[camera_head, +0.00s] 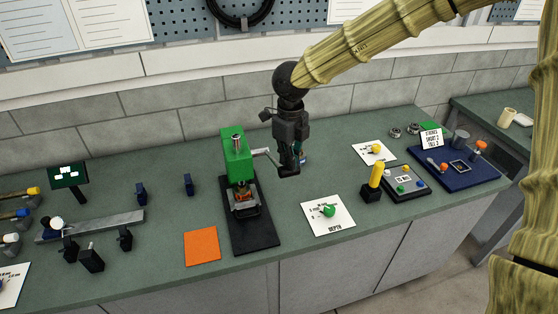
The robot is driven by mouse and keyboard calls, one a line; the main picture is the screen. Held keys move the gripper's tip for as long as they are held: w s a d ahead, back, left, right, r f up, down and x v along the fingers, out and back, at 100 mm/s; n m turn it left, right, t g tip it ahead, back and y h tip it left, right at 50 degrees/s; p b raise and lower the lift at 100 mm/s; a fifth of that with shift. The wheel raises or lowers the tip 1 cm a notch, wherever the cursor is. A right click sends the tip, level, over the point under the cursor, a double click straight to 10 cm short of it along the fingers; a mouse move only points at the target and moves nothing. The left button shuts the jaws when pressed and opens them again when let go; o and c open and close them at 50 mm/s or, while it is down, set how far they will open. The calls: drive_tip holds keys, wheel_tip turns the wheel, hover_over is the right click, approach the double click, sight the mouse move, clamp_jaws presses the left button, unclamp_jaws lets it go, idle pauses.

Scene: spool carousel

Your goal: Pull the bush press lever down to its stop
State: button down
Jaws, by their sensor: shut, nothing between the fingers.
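The green bush press (237,158) stands upright on a black base plate (262,238) in the middle of the bench. Its grey lever (262,152) sticks out from the right side of the green head, and its outer end runs towards my gripper. My gripper (289,172) is shut and points down, just right of the press head at the lever's outer end. The gripper partly hides that end, and I cannot tell whether they touch. A small orange-brown part (241,195) sits in the press below the head.
An orange sheet (202,247) lies left of the base plate. Right of the press are a white card with a green knob (329,211), a yellow-handled black block (373,182), a button panel (407,183) and a blue tray (482,177). Small black fixtures (91,260) stand at left.

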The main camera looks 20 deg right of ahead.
drive_tip(key=shift+s+f+b, duration=0.25)
drive_tip(key=shift+f, duration=0.4)
drive_tip(key=shift+s+f+b, duration=0.2)
drive_tip(key=shift+f+b, duration=0.05)
drive_tip(key=shift+f, duration=0.4)
drive_tip(key=shift+s+f+b, duration=0.2)
drive_tip(key=shift+f+b, duration=0.3)
drive_tip(key=shift+f, duration=0.9)
drive_tip(key=shift+f+b, duration=0.45)
drive_tip(key=shift+f, duration=1.05)
